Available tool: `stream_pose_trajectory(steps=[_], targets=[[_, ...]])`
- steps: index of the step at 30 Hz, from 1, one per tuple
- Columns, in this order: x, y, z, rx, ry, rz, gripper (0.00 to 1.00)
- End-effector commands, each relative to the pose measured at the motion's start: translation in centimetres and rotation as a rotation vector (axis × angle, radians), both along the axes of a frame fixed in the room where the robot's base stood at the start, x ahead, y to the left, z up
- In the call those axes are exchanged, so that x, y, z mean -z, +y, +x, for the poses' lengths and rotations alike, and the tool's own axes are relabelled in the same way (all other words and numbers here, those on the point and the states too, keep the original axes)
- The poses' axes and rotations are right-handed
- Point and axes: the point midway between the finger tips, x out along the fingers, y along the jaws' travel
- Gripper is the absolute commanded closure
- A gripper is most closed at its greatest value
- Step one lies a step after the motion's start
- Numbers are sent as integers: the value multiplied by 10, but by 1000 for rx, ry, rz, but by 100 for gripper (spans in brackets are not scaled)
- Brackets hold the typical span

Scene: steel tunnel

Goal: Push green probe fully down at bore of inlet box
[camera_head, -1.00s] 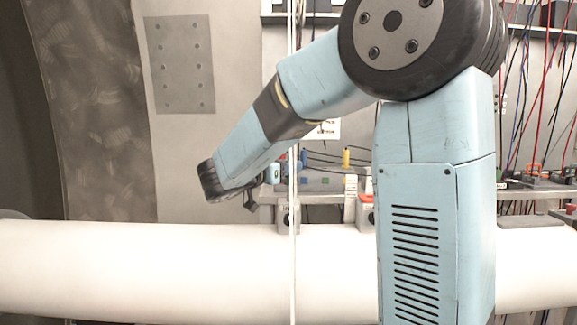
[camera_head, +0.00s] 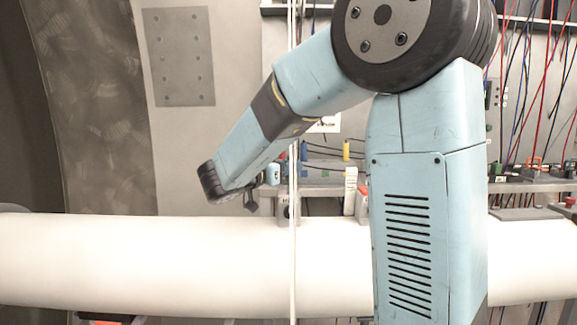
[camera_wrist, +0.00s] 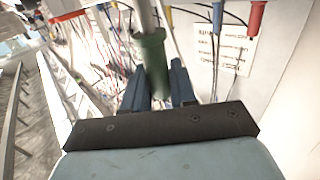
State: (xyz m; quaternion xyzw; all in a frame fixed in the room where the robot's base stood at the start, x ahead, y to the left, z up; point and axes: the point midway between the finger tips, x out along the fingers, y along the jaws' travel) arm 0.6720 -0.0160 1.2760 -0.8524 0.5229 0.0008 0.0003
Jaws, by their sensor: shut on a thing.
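In the wrist view a green cylindrical probe (camera_wrist: 152,62) sits between the two dark blue fingers of my gripper (camera_wrist: 160,85), which is shut on it. A grey rod runs along the probe's line toward the top edge of that view. In the head view my gripper (camera_head: 262,187) is small, partly hidden by a thin white vertical line, and the probe cannot be made out there. A small grey box (camera_head: 284,210) behind the pipe, just right of and below my gripper, may be the inlet box. Its bore is not visible.
A thick white pipe (camera_head: 150,262) crosses in front of the bench (camera_head: 330,190). Blue and yellow upright pieces and a red-topped box (camera_head: 362,200) stand along the bench. Many cables hang at the right. A red plug (camera_wrist: 256,15) and a paper sheet (camera_wrist: 222,60) show in the wrist view.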

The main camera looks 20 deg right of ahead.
Motion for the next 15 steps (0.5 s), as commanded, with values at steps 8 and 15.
stream_pose_trajectory(steps=[8,15], targets=[[6,0,0,0,1,0,100],[11,0,0,0,1,0,100]])
